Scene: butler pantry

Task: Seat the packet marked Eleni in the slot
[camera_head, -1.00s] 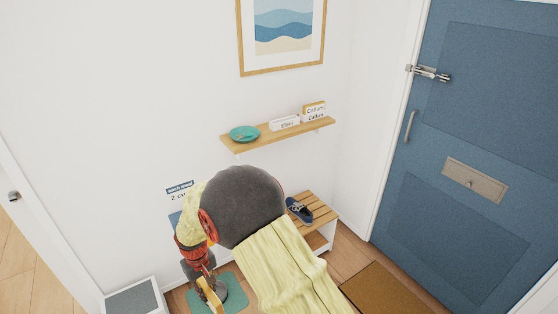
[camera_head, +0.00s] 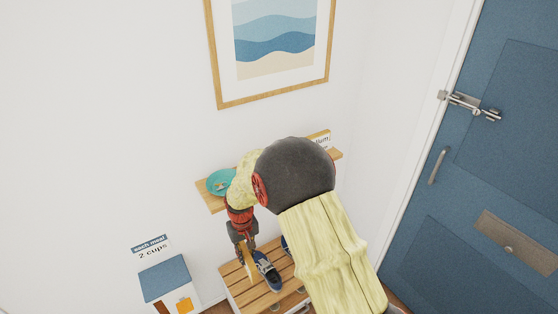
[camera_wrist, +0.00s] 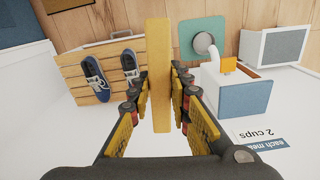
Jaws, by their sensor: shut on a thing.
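My gripper (camera_head: 246,248) points down in front of the wall, below the shelf and above the slatted bench in the head view. In the wrist view my gripper (camera_wrist: 160,92) is shut on a flat yellow-tan packet (camera_wrist: 159,45), seen edge-on between the fingers. The packet also shows as a thin yellow strip in the head view (camera_head: 250,266). Its label faces away, so I cannot read a name. On the wooden shelf (camera_head: 212,200), a card ending in "llum" (camera_head: 321,140) shows; my arm hides the shelf's middle. I cannot make out the slot for the packet.
A teal dish (camera_head: 220,182) sits at the shelf's left end. Blue shoes (camera_head: 268,272) stand on the slatted bench (camera_head: 235,284). A blue-lidded feeder (camera_head: 166,278) stands left of it. The blue door (camera_head: 430,215) is at right. A framed picture (camera_head: 218,90) hangs above.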

